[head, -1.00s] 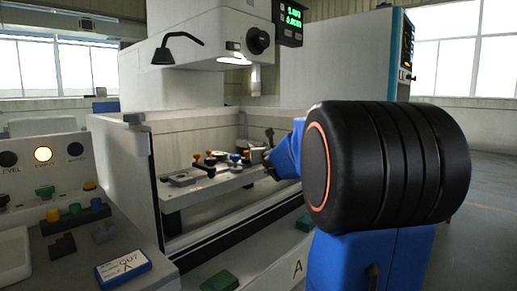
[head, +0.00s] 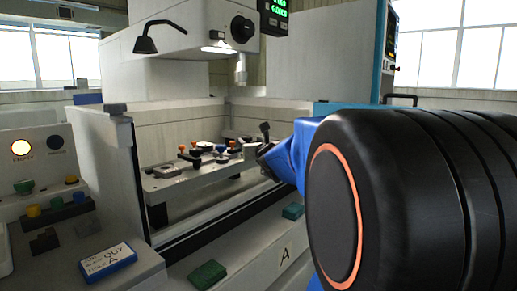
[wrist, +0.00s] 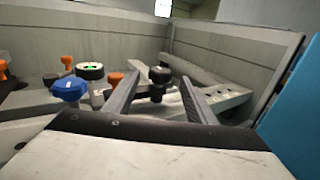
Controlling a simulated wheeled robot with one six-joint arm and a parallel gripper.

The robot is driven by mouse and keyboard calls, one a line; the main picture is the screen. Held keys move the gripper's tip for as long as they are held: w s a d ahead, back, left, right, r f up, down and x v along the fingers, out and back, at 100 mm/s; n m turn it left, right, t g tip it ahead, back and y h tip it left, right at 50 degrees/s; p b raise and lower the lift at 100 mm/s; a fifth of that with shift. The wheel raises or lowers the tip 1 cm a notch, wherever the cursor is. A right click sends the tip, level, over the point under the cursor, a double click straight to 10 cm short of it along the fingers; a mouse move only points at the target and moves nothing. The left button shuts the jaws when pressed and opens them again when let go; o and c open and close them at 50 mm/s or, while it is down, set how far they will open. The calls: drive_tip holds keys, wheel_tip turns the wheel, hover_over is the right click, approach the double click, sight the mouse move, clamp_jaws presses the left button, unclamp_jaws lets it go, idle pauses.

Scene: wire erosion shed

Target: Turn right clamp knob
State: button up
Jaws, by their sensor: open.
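A black round knob (wrist: 160,75) on a dark stem shows in the wrist view. It is the rightmost knob there, and I take it for the right clamp knob. My gripper (wrist: 161,84) is open, with one grey finger on each side of the knob in the picture. I cannot tell whether the fingers touch it. In the head view my gripper (head: 256,151) is at the right end of the machine's work table (head: 165,189), small and partly hidden by my blue wrist.
Left of the gripper in the wrist view are a blue knob (wrist: 70,88), a green-topped black round part (wrist: 90,71) and orange knobs (wrist: 66,61). A tank wall (wrist: 240,45) stands behind and right. The machine head (head: 185,30) hangs above the table.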

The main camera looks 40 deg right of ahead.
drive_tip(key=v, duration=0.8)
drive_tip(key=shift+s, duration=0.2)
drive_tip(key=shift+w, duration=0.1)
